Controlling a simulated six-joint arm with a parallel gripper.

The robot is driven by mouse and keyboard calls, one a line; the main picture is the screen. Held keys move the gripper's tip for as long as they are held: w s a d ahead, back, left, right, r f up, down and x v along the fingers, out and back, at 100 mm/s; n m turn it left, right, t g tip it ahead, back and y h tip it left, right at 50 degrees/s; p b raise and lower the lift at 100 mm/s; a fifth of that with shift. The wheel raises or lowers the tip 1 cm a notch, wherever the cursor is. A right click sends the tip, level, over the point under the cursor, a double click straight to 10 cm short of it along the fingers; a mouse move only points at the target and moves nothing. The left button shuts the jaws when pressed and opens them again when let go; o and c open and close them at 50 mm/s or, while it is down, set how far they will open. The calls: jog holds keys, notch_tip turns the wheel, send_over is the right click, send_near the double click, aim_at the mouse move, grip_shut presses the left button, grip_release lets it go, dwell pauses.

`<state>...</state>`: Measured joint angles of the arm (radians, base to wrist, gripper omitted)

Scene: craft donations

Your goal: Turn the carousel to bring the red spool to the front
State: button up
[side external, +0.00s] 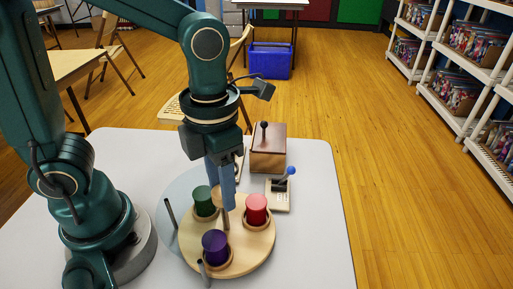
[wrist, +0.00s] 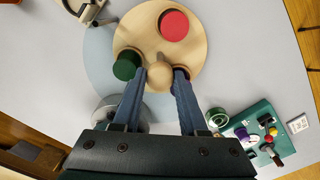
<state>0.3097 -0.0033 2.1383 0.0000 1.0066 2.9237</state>
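The carousel is a round wooden disc (side external: 256,261) on the pale table; it also shows in the wrist view (wrist: 190,48). The red spool (side external: 256,208) stands on its right side in the side view, and at the far edge in the wrist view (wrist: 173,25). The green spool (side external: 203,200) is at the back left and the purple spool (side external: 215,246) at the near left; the right finger partly hides the purple one in the wrist view. A wooden knob (wrist: 160,77) rises mid-disc. My gripper (side external: 221,197) points down with its fingers against both sides of the knob.
A wooden box with a black-knobbed lever (side external: 267,160) and a small base with a blue-knobbed lever (side external: 280,194) stand behind the carousel. Thin grey posts (side external: 171,212) stand beside the disc. A teal panel with coloured knobs (wrist: 262,130) shows at the wrist view's right.

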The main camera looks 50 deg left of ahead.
jog(key=o, duration=0.4)
jog(key=shift+r, duration=0.1)
jog(key=shift+r, duration=2.5)
